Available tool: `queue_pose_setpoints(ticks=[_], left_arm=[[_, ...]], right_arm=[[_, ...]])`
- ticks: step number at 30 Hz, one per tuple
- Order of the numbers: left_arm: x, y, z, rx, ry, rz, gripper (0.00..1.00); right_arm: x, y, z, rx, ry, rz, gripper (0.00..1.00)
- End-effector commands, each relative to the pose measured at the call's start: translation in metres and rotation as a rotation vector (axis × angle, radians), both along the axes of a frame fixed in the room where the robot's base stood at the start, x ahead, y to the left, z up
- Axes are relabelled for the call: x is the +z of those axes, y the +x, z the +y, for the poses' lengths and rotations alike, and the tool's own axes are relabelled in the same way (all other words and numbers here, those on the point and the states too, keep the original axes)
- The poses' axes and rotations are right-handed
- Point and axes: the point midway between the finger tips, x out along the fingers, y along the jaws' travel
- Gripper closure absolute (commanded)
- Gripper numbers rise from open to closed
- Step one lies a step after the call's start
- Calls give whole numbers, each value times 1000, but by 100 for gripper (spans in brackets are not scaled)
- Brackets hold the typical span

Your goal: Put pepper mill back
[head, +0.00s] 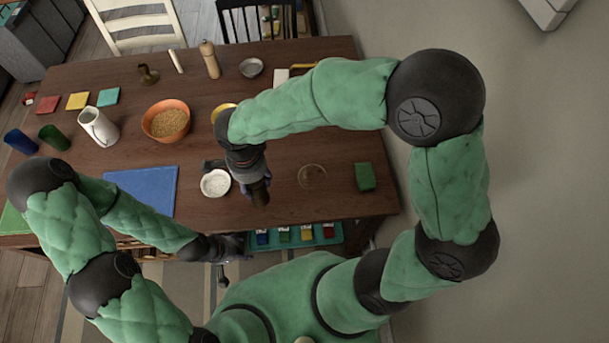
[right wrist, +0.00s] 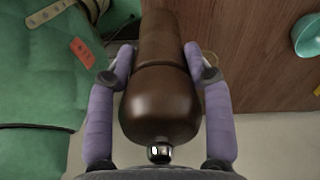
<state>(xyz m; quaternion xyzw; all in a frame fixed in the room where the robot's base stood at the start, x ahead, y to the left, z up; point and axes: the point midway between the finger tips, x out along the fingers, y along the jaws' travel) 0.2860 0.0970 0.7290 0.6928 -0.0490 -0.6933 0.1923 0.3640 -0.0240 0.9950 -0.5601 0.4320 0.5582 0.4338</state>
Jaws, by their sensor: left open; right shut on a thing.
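A dark brown pepper mill (right wrist: 160,100) fills the middle of the right wrist view, with a shiny metal knob at its near end. My right gripper (right wrist: 158,55) is shut on it, a lilac finger on each side. In the head view the mill (head: 260,193) hangs below my right gripper (head: 249,180), at the table's front part, just right of a white bowl. I cannot tell whether it touches the table. My left gripper (head: 226,258) is open and empty, low in front of the table's front edge.
On the wooden table (head: 290,204) are the white bowl (head: 215,183), a blue mat (head: 142,190), a faint round ring (head: 312,177), a green block (head: 365,177) and an orange bowl (head: 166,119). A lighter wooden mill (head: 210,59) stands at the back. An open drawer (head: 318,233) juts out in front.

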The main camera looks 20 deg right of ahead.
Motion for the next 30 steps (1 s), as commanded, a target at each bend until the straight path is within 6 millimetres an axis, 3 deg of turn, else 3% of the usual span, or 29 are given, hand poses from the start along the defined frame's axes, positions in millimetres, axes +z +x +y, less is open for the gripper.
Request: queue_pose_setpoints(ticks=[13, 15, 21, 30], left_arm=[[-14, 0, 0, 0, 0, -1, 37], [-18, 0, 0, 0, 0, -1, 37], [-24, 0, 0, 0, 0, 0, 37], [-27, 0, 0, 0, 0, 0, 37]], right_arm=[[-41, 55, -70, -7, 0, 2, 100], [-54, 61, -77, -4, 0, 2, 100], [-81, 75, -95, -2, 0, 2, 100], [-96, 84, -105, -2, 0, 0, 100]])
